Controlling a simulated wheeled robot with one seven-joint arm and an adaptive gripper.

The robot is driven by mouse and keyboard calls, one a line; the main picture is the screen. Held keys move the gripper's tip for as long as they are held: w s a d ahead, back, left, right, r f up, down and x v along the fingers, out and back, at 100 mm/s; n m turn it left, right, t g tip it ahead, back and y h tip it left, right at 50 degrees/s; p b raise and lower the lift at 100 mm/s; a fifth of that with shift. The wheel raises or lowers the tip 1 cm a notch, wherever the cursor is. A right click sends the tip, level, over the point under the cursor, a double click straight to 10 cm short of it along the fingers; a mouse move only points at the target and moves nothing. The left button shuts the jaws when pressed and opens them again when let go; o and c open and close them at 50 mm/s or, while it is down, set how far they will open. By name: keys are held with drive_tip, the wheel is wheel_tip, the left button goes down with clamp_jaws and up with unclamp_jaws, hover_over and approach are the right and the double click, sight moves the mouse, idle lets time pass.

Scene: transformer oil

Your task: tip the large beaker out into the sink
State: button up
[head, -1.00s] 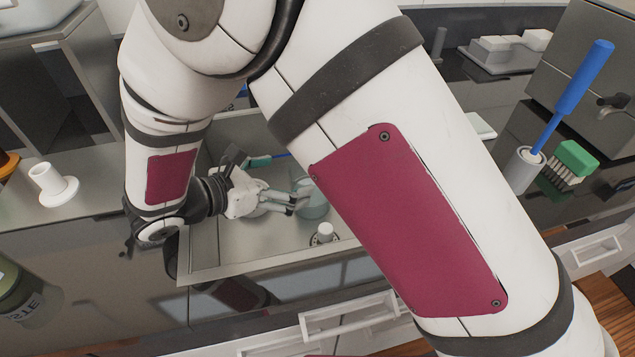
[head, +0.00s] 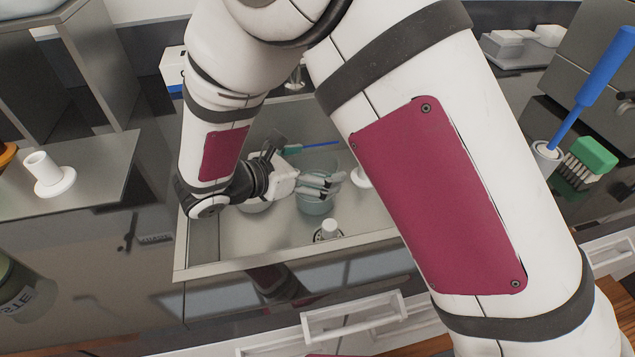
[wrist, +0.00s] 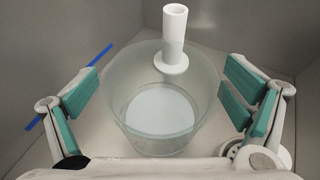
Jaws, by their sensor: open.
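The large clear beaker (head: 317,206) stands upright inside the sink (head: 208,240). In the wrist view the beaker (wrist: 160,130) is in the middle of the picture, its wide mouth facing the camera, with a pale round bottom. Whether it holds liquid I cannot tell. My gripper (head: 321,184) is at the beaker in the head view. Its teal-padded fingers are wide apart, one on each side of the beaker in the wrist view (wrist: 160,100). A gap shows on the left; on the right the pads are close to the glass, and contact is unclear.
A white flanged tube (wrist: 174,40) stands just behind the beaker. A blue rod (head: 322,144) lies near the sink's back wall. A white drain fitting (head: 328,230) is in front of the beaker. Another white flanged piece (head: 48,175) stands on the left counter.

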drive_tip(key=shift+c, duration=0.5)
drive_tip(key=c, duration=1.8)
drive_tip(key=shift+r+p, duration=1.65)
drive_tip(key=shift+r, duration=0.9)
drive_tip(key=shift+c, duration=0.2)
drive_tip(key=o, duration=1.2)
drive_tip(key=c, duration=1.3)
drive_tip(key=shift+s+a, duration=1.75)
drive_tip(key=shift+a, duration=0.1)
drive_tip(key=shift+s+a, duration=0.1)
drive_tip(key=shift+a, duration=0.05)
drive_tip(key=shift+s+a+p, duration=0.45)
drive_tip(key=shift+s+a, duration=1.2)
drive_tip(key=shift+a, duration=0.05)
